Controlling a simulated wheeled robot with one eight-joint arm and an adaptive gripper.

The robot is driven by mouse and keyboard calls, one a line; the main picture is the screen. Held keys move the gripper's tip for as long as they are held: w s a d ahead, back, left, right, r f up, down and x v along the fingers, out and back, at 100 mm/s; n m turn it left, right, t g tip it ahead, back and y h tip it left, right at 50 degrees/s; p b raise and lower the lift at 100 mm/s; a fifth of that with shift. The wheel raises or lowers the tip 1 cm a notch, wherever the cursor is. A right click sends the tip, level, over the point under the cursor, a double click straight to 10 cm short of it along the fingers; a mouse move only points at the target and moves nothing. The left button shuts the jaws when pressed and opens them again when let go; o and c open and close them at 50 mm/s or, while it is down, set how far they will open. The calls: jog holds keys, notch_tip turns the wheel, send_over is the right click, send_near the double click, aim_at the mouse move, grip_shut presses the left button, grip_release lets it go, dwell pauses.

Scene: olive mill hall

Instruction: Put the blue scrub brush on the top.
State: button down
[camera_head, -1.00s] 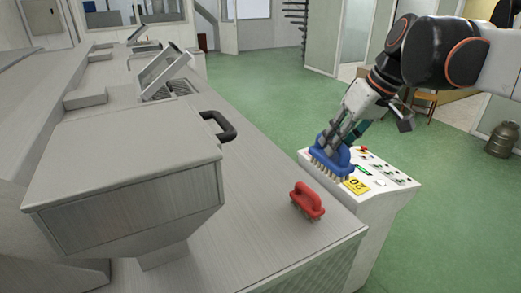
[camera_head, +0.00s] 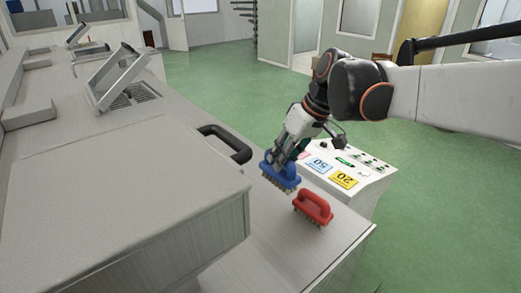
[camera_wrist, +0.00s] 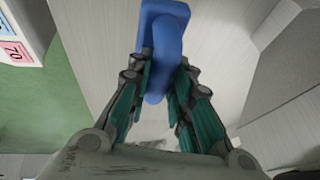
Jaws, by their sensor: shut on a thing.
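The blue scrub brush (camera_head: 281,177) is in my gripper (camera_head: 284,160), bristles down, in the head view. It is over the grey machine top (camera_head: 240,240), behind and left of the red scrub brush. I cannot tell whether its bristles touch the surface. In the wrist view my gripper (camera_wrist: 160,95) is shut with its green-padded fingers on both sides of the handle of the blue brush (camera_wrist: 165,40). The bristles are hidden there.
A red scrub brush (camera_head: 313,207) sits on the machine top close by. A large grey hopper box (camera_head: 120,200) with a black handle (camera_head: 228,143) stands at left. A control panel (camera_head: 345,165) with coloured number cards is at right, with green floor beyond.

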notch_tip(320, 180, down, 12)
jog(key=shift+f, duration=0.2)
dwell(0.4)
jog(key=c, duration=1.4)
grip_release()
jog(key=shift+f, duration=0.15)
jog(key=shift+c, duration=0.2)
